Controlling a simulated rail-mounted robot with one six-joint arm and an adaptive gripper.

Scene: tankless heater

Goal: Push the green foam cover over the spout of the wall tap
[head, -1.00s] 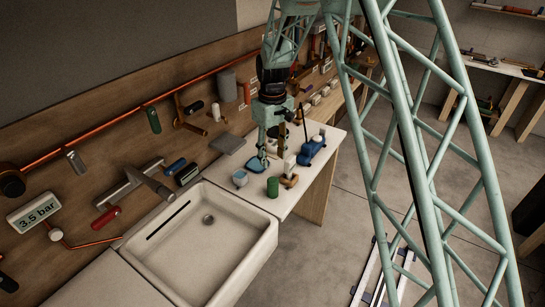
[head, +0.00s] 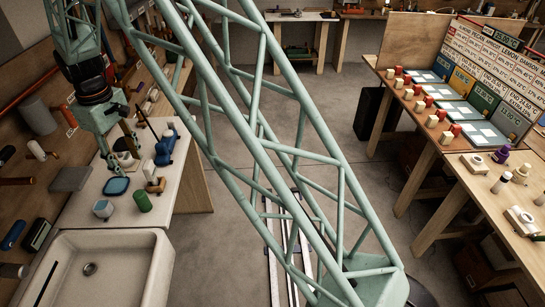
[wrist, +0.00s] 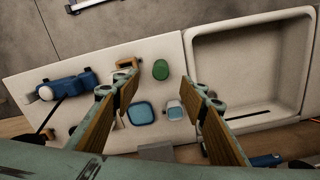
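A green cylinder (head: 143,201), which looks like the foam cover, stands on the white counter beside the sink. It also shows in the wrist view (wrist: 161,70), between and slightly beyond my fingertips. My gripper (head: 122,158) is above the counter, behind the green cylinder in the head view. In the wrist view my gripper (wrist: 160,88) has its two wood-coloured fingers wide apart with nothing between them. A pale-tipped fitting (head: 37,150) sticks out from the wall at the left; I cannot tell whether it is the wall tap's spout.
A small cup (head: 103,208), a teal-rimmed dish (head: 117,186), a wooden block piece (head: 155,185) and a blue tool (head: 165,150) stand near the cylinder. The white sink (head: 150,270) is in front. A bench with trays (head: 425,120) stands far right, across open floor.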

